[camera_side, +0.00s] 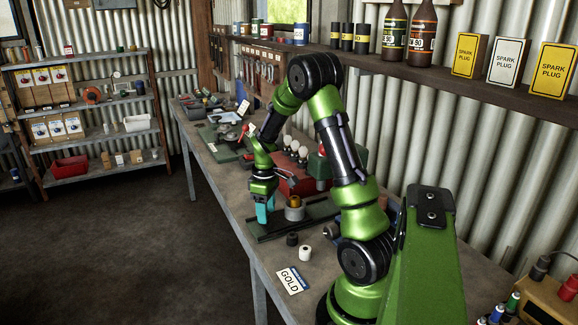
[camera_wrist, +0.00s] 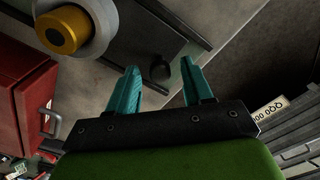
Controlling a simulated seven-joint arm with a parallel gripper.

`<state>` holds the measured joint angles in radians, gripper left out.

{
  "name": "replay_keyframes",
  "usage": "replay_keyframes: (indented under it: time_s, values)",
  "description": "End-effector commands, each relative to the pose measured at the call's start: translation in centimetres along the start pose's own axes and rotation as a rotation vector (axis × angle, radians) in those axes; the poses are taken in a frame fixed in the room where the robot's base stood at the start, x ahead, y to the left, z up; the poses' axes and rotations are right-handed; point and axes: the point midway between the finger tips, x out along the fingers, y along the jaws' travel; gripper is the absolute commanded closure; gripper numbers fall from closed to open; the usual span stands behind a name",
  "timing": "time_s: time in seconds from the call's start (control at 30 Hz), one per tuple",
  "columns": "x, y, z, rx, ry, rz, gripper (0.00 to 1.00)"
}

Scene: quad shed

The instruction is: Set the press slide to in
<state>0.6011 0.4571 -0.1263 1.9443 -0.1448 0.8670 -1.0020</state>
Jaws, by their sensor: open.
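The press has a dark green base (camera_side: 262,232) on the bench in the side view. A grey round holder with a brass-coloured centre (camera_side: 295,204) stands on it, and shows at the upper left in the wrist view (camera_wrist: 62,32). A flat grey plate (camera_wrist: 140,28) with dark rails lies beside it, apparently the slide. A small dark knob (camera_wrist: 160,71) stands by the plate. My gripper (camera_wrist: 160,68) is open with teal fingers. The knob appears between its fingertips, not visibly touched. In the side view my gripper (camera_side: 265,214) points down over the base; the knob is hidden there.
A red box (camera_side: 287,168) stands behind the press, and a red cabinet (camera_wrist: 25,95) fills the wrist view's left. The bench edge is close to my gripper.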

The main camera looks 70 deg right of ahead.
Motion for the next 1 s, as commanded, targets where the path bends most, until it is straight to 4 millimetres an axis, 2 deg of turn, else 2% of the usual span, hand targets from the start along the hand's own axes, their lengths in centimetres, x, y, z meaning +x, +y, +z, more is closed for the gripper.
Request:
replay_keyframes:
  time_s: [0.1,0.13,0.43,0.77,1.0]
  values:
    - [0.0,0.0,0.0,0.0,0.0,0.0,0.5]
    - [0.0,0.0,0.0,0.0,0.0,0.0,0.53]
    - [0.0,0.0,0.0,-0.001,0.0,0.0,0.99]
    - [-0.1,0.4,0.4,0.001,0.0,0.0,1.0]
    - [-0.1,4.3,4.2,0.007,0.0,0.002,1.0]
